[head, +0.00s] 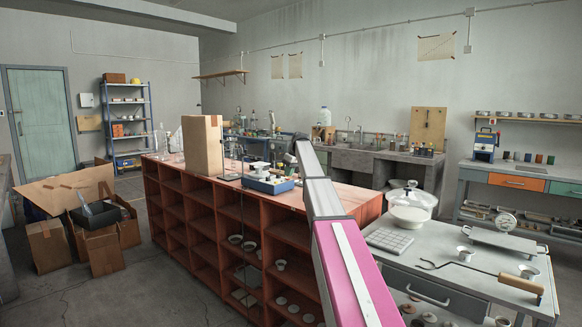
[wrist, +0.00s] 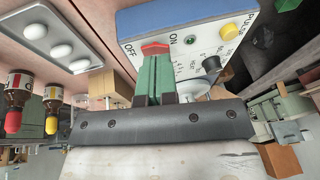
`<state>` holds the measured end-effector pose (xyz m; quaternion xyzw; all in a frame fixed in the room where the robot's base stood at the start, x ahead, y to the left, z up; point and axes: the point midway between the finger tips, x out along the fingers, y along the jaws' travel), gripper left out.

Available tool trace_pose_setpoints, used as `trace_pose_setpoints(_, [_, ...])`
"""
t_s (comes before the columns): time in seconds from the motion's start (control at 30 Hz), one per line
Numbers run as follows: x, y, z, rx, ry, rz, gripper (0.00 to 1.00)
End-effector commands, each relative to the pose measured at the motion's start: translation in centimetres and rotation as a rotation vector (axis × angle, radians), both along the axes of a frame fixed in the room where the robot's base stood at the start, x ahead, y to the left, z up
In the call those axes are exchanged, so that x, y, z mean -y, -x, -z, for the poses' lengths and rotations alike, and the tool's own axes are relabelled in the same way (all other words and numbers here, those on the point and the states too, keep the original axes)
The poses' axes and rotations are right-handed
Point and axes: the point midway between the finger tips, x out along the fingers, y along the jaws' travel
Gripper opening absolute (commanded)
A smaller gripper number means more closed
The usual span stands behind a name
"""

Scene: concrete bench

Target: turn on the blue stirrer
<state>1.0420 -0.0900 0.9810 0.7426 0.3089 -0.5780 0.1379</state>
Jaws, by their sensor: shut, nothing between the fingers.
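The blue stirrer (head: 270,184) sits on top of the red-brown shelf unit in the head view, beside my arm. In the wrist view its white control panel (wrist: 203,28) has a blue edge, a red switch (wrist: 155,48) between the OFF and ON marks, a yellow PULSE button (wrist: 229,32) and a dark knob (wrist: 211,63). My gripper (wrist: 154,58) is shut and empty, its green fingertips right at the red switch and partly covering it. I cannot tell whether they touch it or which way the switch is tipped. In the head view my gripper is hidden.
A cardboard box (head: 202,146) stands left of the stirrer on the shelf unit (head: 335,192). The wrist view shows a tray (wrist: 62,20) with white oval pieces and two dark bottles (wrist: 18,90) with coloured tips at left. A grey table (head: 455,268) stands at right.

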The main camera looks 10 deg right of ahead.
Motion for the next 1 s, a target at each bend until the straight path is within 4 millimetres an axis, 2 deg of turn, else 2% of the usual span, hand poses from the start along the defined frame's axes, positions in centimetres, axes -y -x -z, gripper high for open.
trace_pose_setpoints(0.57, [-0.3,0.2,0.6,0.005,0.006,0.0,0.0])
trace_pose_setpoints(1.0, [-1.0,0.8,1.4,0.078,0.109,0.0,0.0])
